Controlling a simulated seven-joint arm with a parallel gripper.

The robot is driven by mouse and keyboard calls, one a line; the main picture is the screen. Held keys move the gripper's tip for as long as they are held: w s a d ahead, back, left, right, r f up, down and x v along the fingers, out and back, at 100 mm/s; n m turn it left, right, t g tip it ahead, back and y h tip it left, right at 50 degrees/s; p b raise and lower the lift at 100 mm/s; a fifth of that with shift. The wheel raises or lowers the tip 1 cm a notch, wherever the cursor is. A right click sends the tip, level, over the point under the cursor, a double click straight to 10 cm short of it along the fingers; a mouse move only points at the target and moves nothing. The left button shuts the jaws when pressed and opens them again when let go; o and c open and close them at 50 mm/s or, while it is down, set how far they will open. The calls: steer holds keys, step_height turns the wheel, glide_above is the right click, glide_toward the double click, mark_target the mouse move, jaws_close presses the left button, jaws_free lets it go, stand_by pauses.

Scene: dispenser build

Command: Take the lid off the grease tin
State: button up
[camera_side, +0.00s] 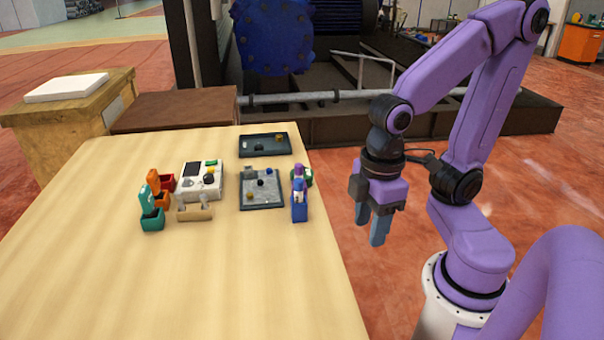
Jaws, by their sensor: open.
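My gripper (371,224) hangs beyond the table's right edge, fingers pointing down. It is open and empty, apart from everything on the table. I cannot tell for sure which small thing is the grease tin. A small green container (307,179) with a purple part (298,170) at its left stands near the table's right edge. A blue upright container (299,207) stands just in front of it. Both are too small to make out a lid clearly.
A grey tray (249,204) with small parts and a dark tray (252,152) lie left of these containers. A white device (202,189), a tan block (194,213) and teal (152,218), orange (160,198) and red (166,183) open boxes stand further left. The table's front is clear.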

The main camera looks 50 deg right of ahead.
steer(key=w+d+r+m+h, duration=0.1)
steer(key=w+r+m, duration=0.2)
steer(key=w+m, duration=0.6)
steer(key=w+d+r+m, duration=0.25)
steer(key=w+m, duration=0.35)
steer(key=w, duration=0.4)
steer(key=w+d+r+m+h, duration=0.1)
steer(key=w+d+r+m, duration=0.4)
steer(key=w+d+m, duration=0.65)
steer(key=f, duration=0.4)
steer(key=s+d+f+m, duration=0.1)
steer(key=f, duration=0.3)
steer(key=d+f+m, duration=0.1)
steer(key=f, duration=0.3)
steer(key=shift+s+d+f+m, duration=0.1)
steer(key=shift+s+f+m, duration=0.1)
steer(key=shift+m, duration=0.05)
steer(key=shift+s+d+f, duration=0.1)
steer(key=shift+d+f, duration=0.1)
steer(key=shift+f, duration=0.65)
steer(key=shift+s+d+f, duration=0.15)
steer(key=shift+d+f, duration=0.1)
steer(key=shift+f, duration=0.6)
steer(key=shift+s+d+f, duration=0.1)
steer(key=shift+d+f, duration=0.1)
steer(key=shift+f, duration=0.65)
jaws_close()
